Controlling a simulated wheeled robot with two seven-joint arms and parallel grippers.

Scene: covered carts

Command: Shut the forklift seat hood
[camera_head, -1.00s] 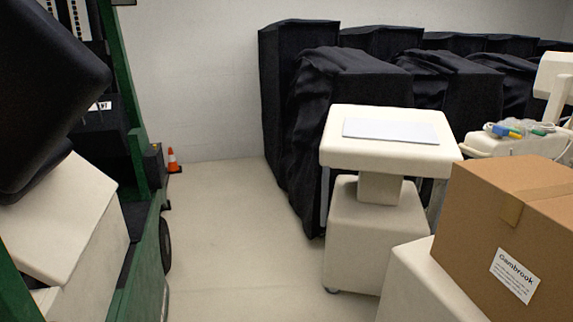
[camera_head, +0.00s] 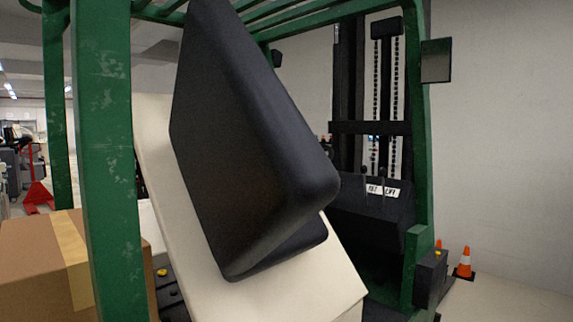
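The forklift seat hood (camera_head: 312,288) is a cream panel that stands tilted up inside the green forklift frame, in the middle of the head view. The black seat (camera_head: 245,150) is fixed on it and leans with it. A dark gap with black parts and a yellow cap (camera_head: 162,272) shows below the hood's left side, so the hood is raised. Neither of my grippers is in view.
A green post (camera_head: 108,150) stands in front at left, beside a cardboard box (camera_head: 45,265). The lever console (camera_head: 375,215) and mast are behind the seat at right.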

